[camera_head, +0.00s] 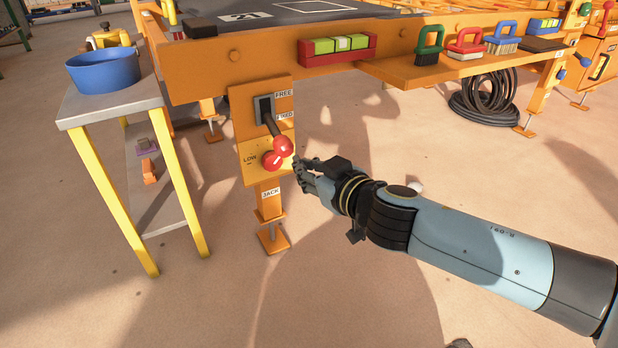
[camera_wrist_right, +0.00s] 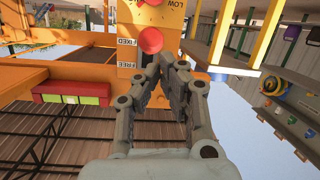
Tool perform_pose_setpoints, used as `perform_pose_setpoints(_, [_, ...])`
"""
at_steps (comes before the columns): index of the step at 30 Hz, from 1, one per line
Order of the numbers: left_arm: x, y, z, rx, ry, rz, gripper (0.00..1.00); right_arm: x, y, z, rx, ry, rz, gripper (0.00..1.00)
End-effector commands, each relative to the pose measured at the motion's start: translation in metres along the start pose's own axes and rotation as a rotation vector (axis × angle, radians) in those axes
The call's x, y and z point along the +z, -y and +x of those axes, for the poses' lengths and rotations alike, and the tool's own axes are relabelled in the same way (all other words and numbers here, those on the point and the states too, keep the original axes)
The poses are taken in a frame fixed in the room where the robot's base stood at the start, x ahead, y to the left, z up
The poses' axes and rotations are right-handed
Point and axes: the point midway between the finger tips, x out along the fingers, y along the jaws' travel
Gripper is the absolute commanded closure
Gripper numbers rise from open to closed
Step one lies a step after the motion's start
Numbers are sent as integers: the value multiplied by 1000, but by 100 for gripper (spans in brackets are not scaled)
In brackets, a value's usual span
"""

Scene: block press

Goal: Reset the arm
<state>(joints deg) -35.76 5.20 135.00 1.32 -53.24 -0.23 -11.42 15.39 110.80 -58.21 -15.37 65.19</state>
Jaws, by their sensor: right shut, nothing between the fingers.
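My right gripper (camera_head: 305,170) is shut and empty, just right of the orange jack panel (camera_head: 248,118) on the bench leg. In the right wrist view the closed fingertips (camera_wrist_right: 168,62) sit close below a red ball knob (camera_wrist_right: 151,40); I cannot tell whether they touch it. In the head view that red ball knob (camera_head: 283,146) ends a dark lever that slopes down from a slot beside the FREE and FIXED labels, near FIXED. A red knob (camera_head: 272,162) sits just below it by the LOW label. My left gripper is not in view.
A side table (camera_head: 110,105) with yellow legs stands left of the panel and holds a blue bowl (camera_head: 103,72). The orange bench (camera_head: 220,62) carries a level (camera_head: 338,48) and several brushes. A coiled black hose (camera_head: 485,100) lies under it. The floor in front is clear.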

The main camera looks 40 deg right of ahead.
Motion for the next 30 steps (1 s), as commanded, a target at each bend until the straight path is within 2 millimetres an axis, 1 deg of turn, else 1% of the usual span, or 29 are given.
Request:
perform_pose_setpoints(1, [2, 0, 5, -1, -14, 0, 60, 4, 1, -2, -1, 2, -1, 100])
perform_pose_setpoints(6, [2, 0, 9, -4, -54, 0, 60, 6, 1, -6, 0, 0, 0, 100])
perform_pose_setpoints(23, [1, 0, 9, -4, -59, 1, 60, 5, 1, -7, 0, -1, 0, 100])
perform_pose_setpoints(25, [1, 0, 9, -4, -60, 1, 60, 8, 1, -8, -1, 4, -1, 100])
perform_pose_setpoints(26, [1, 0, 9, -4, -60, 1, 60, 11, 1, -11, -1, 11, -1, 100])
perform_pose_setpoints(28, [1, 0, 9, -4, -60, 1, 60, 24, 3, -21, -2, 40, 3, 100])
perform_pose_setpoints(29, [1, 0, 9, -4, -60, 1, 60, 32, 5, -30, -4, 59, 13, 100])
perform_pose_setpoints(30, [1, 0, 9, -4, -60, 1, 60, 42, 8, -44, -3, 91, 50, 100])
